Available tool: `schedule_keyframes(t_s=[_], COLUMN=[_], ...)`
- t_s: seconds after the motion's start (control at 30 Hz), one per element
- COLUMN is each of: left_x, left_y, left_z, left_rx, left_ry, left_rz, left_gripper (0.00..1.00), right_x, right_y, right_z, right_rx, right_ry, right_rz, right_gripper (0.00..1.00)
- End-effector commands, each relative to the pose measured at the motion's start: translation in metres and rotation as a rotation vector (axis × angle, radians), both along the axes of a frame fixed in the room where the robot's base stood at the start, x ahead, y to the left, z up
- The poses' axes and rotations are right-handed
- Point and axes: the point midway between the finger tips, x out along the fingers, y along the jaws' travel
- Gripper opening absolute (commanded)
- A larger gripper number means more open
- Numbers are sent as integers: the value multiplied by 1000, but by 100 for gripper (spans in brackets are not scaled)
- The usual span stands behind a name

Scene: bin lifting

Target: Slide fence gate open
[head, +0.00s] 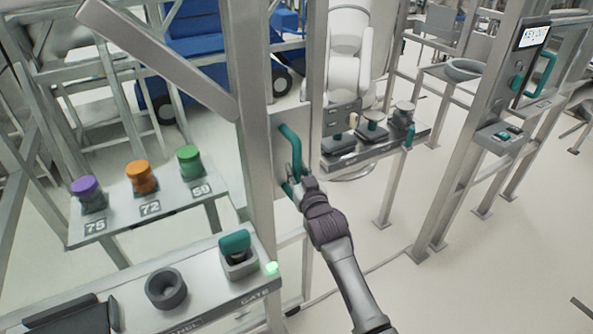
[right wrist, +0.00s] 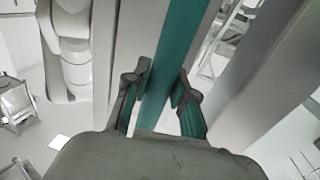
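The fence gate's teal handle (head: 290,145) is a bar on a grey plate at the edge of the gate's frame, in the middle of the head view. My right gripper (head: 299,185) is at the lower part of this handle. In the right wrist view, the teal handle bar (right wrist: 172,60) runs between the two fingers of the right gripper (right wrist: 161,88). The finger pads lie against both sides of the bar, so it looks shut on the handle. My left gripper is not in view.
A panel (head: 215,290) with a teal switch and a green light stands front left. A grey post (head: 255,160) stands beside the handle. A white robot arm (head: 348,60) stands beyond. Open floor lies right.

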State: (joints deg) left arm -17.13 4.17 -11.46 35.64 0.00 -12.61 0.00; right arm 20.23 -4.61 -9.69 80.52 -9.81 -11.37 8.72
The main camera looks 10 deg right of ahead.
Motion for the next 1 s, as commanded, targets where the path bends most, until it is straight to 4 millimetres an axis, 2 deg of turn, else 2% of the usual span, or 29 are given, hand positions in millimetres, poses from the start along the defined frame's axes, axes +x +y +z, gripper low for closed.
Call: schedule_keyframes(t_s=[0.03, 0.13, 0.4, 0.53, 0.67, 1.0], left_x=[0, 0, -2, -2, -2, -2], left_y=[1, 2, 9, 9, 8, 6], left_z=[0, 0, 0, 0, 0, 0], left_rx=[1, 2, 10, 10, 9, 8], left_ry=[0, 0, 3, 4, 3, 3], left_rz=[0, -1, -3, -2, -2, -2], left_gripper=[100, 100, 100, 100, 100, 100], right_x=[0, 0, 0, -8, -28, -97], right_y=[0, 0, -1, -2, -5, -16], right_z=[0, 0, 0, -1, -1, -1], right_rx=[0, 0, 0, -1, -2, 0], right_ry=[0, 0, 0, 1, 1, 2], right_rz=[-1, -1, -1, -1, -1, -1], right_gripper=[36, 50, 50, 50, 50, 50])
